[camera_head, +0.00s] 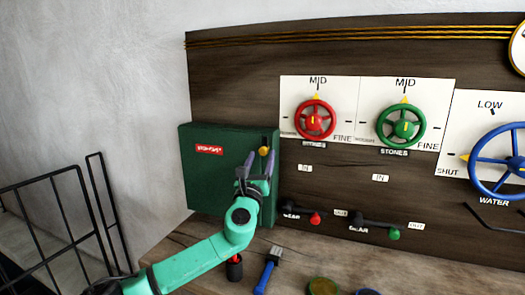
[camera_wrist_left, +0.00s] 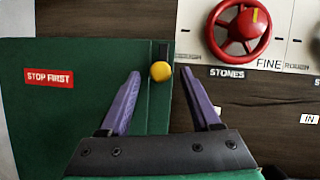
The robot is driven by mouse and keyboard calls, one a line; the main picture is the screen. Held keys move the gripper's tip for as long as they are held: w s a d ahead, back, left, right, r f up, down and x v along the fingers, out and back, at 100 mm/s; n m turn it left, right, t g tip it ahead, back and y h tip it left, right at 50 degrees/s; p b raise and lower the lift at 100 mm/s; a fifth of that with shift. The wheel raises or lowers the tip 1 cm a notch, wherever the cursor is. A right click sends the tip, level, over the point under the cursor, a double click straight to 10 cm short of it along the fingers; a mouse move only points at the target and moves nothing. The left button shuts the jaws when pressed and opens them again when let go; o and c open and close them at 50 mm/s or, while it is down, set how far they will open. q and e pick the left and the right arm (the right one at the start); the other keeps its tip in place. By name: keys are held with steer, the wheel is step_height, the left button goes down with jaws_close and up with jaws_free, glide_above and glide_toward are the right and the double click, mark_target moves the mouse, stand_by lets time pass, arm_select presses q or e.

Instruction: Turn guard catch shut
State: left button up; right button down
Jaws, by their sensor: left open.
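The guard is a green box (camera_head: 205,170) at the left of the wooden panel, with a red "STOP FIRST" label. Its catch shows a round yellow knob (camera_head: 264,151) near the box's right edge. In the left wrist view the yellow knob (camera_wrist_left: 161,71) sits beyond and between my fingertips, below a dark upright strip. My left gripper (camera_head: 262,160) is open, its purple fingers on either side of the knob's line. I cannot tell whether they touch it. My right gripper is not in view.
A red handwheel (camera_head: 314,119), a green handwheel (camera_head: 401,125) and a blue handwheel (camera_head: 499,159) are on the panel. Gear levers with a red knob (camera_head: 315,218) and a green knob (camera_head: 394,234) stick out below. A blue-handled tool (camera_head: 266,274) lies on the bench. A black railing (camera_head: 75,210) stands left.

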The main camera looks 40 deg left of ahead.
arm_select(q)
steer(key=shift+w+a+r, duration=0.25)
steer(key=shift+w+r, duration=0.05)
steer(key=shift+w, duration=0.3)
steer(key=shift+w+f, duration=0.1)
steer(key=shift+w, duration=0.05)
steer(key=shift+c, duration=0.3)
jaws_close()
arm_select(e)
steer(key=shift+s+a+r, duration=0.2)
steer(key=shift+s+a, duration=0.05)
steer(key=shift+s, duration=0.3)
